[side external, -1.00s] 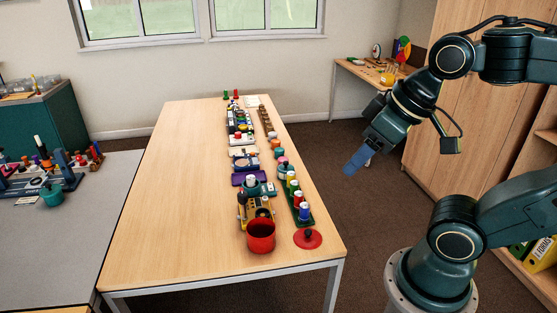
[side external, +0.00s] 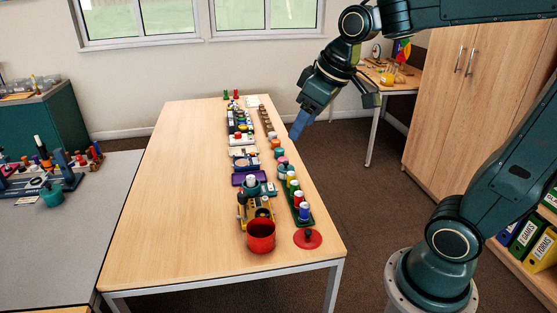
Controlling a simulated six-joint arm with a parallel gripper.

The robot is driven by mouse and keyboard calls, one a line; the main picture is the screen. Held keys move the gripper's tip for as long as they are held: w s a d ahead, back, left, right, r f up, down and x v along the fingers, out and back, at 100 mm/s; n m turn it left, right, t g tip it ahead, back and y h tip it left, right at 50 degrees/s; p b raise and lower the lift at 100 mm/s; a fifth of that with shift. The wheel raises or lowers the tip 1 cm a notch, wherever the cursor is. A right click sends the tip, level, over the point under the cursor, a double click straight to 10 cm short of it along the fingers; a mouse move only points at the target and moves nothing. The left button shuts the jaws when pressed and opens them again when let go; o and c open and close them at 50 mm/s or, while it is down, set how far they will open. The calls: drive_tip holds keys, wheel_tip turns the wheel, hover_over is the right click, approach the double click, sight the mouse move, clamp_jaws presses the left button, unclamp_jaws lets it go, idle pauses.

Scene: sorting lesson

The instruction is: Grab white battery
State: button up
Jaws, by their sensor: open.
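My gripper (side external: 298,126), with blue fingers, hangs in the air above the right edge of the long wooden table, apart from everything on it. The gap between its fingers is hard to see from this side. A small white-topped piece (side external: 251,181) stands left of the rack. I cannot tell which item is the white battery at this size.
The wooden table (side external: 170,200) is bare on its left half. A row of small objects runs along its right half. A red pot (side external: 261,236) and a red lid (side external: 307,238) are at the front. A grey table (side external: 75,235) with more items stands at left.

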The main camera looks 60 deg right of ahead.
drive_tip(key=w+d+f+n+y, duration=0.1)
drive_tip(key=w+d+f, duration=0.6)
drive_tip(key=w, duration=0.3)
drive_tip(key=w+d+f+n, duration=0.1)
drive_tip(key=w+d+f, duration=0.55)
drive_tip(key=w, duration=0.35)
drive_tip(key=w+d+f, duration=0.4)
drive_tip(key=d+f, duration=0.2)
drive_tip(key=f, duration=0.3)
drive_tip(key=shift+d+f+g, duration=0.2)
drive_tip(key=shift+d+g, duration=0.05)
drive_tip(key=shift+g, duration=0.05)
drive_tip(key=shift+f, duration=0.1)
hover_over(253, 177)
drive_tip(key=s, duration=0.2)
drive_tip(key=f, duration=0.7)
drive_tip(key=shift+s+d+f, duration=0.15)
drive_tip(key=shift+d+f, duration=0.1)
drive_tip(key=shift+d, duration=0.05)
drive_tip(key=shift+f, duration=0.1)
drive_tip(key=shift+f, duration=0.1)
